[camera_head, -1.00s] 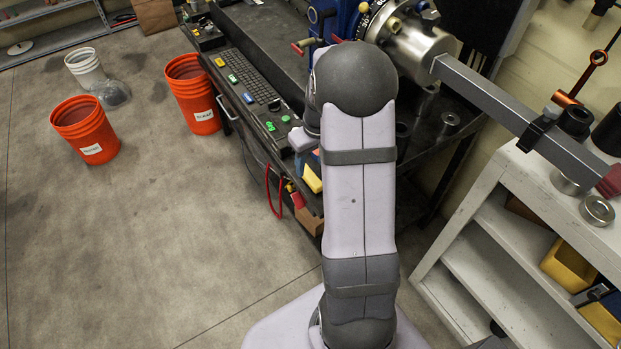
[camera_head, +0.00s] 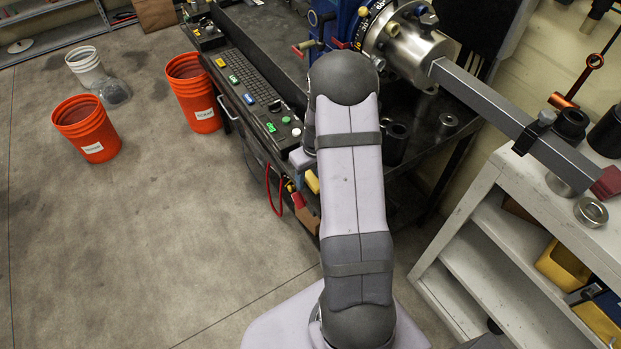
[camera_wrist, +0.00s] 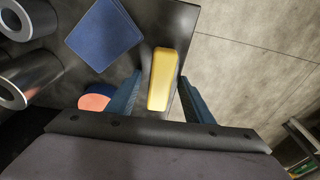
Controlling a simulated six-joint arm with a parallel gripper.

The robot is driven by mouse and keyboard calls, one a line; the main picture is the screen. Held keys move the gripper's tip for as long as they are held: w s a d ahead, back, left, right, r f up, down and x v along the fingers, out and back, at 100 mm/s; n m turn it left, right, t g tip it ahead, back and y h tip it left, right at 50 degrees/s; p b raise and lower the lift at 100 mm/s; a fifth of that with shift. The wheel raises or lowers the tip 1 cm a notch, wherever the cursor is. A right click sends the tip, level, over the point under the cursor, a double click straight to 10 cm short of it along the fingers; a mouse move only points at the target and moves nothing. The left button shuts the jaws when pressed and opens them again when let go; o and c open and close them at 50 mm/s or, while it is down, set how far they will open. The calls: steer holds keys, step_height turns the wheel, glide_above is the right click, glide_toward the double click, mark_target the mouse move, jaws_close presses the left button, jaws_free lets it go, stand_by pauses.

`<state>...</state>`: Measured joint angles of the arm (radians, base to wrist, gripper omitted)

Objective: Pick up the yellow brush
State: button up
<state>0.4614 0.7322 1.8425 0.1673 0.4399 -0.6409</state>
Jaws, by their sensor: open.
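The yellow brush (camera_wrist: 162,82) shows in the wrist view as a smooth yellow block lying near the edge of a dark bench top. My gripper (camera_wrist: 160,76) is open, with one blue finger on each side of the brush in the picture. A gap shows between each finger and the brush, and I cannot tell how high the fingers are above it. In the head view a small yellow patch (camera_head: 312,182) shows beside my arm, probably the brush.
A blue square (camera_wrist: 104,34), an orange-and-blue round thing (camera_wrist: 95,102) and metal cylinders (camera_wrist: 32,80) lie left of the brush. The bench edge drops to the floor on its right. A keyboard (camera_head: 243,80) and a large steel bar (camera_head: 490,105) are farther off.

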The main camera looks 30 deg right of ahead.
mark_target(310, 176)
steer(key=c, duration=1.1)
steer(key=shift+r, duration=0.1)
steer(key=shift+c, duration=0.2)
step_height(310, 176, up, 10)
steer(key=shift+f+b, duration=0.1)
steer(key=shift+b, duration=0.9)
steer(key=o, duration=0.4)
steer(key=shift+c, duration=1.4)
